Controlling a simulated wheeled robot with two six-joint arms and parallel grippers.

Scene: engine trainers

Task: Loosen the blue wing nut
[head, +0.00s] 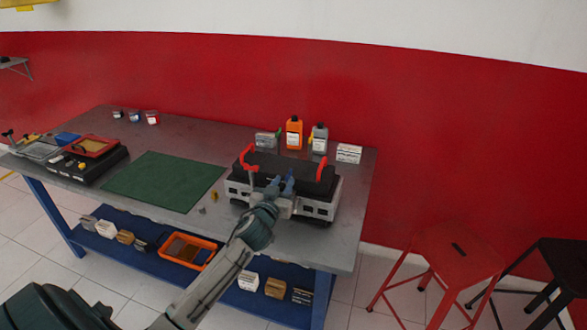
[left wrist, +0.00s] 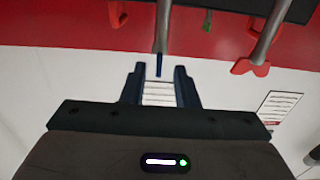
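The engine trainer (head: 318,208), with a black top and a pale grey front, stands at the right end of the workbench. My left gripper (head: 282,180) is at its front side, with its fingers toward the trainer. In the left wrist view a narrow blue piece, apparently the blue wing nut (left wrist: 159,66), sits at the end of a grey rod. The open left gripper (left wrist: 160,72) has one dark blue finger on each side of it, with gaps showing. I cannot make out the wing nut surely in the head view. My right gripper is not in view.
Red clamps (head: 322,168) rise at both ends of the trainer's top. An orange bottle (head: 294,134) and a grey bottle (head: 319,139) stand behind it. A green mat (head: 163,181) lies bare to the left. Red (head: 455,255) and black stools stand at the right.

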